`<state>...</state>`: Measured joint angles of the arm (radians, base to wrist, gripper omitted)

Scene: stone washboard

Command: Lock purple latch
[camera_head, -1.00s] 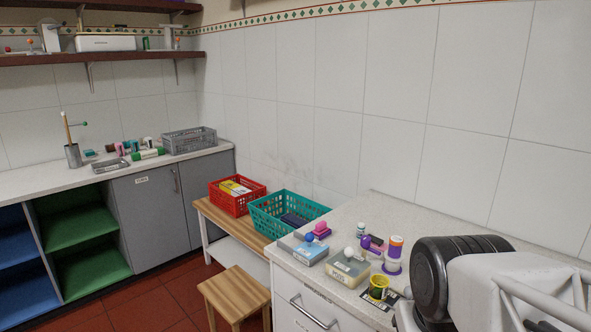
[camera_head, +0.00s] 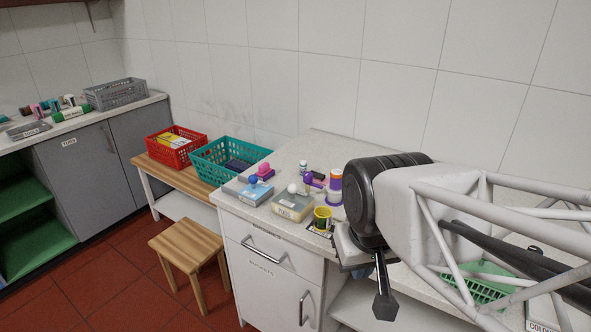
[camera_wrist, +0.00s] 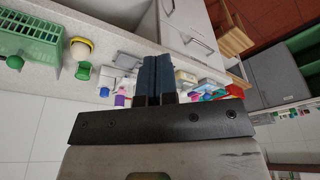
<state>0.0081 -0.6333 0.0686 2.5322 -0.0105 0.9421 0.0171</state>
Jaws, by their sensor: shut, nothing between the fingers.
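A small purple piece (camera_head: 312,179) lies on the white counter, beside a white, purple and orange cylinder (camera_head: 335,185). Which purple part is the latch, and whether it is locked, I cannot tell. A purple patch also shows in the wrist view (camera_wrist: 120,99), left of the fingers. My gripper (camera_head: 385,308) hangs down in front of the counter's edge, to the right of the purple piece and apart from it. In the wrist view my gripper's dark fingers (camera_wrist: 157,72) are together with nothing between them.
A teal basket (camera_head: 226,160) and red basket (camera_head: 175,150) stand left. A wooden stool (camera_head: 188,243) is on the floor.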

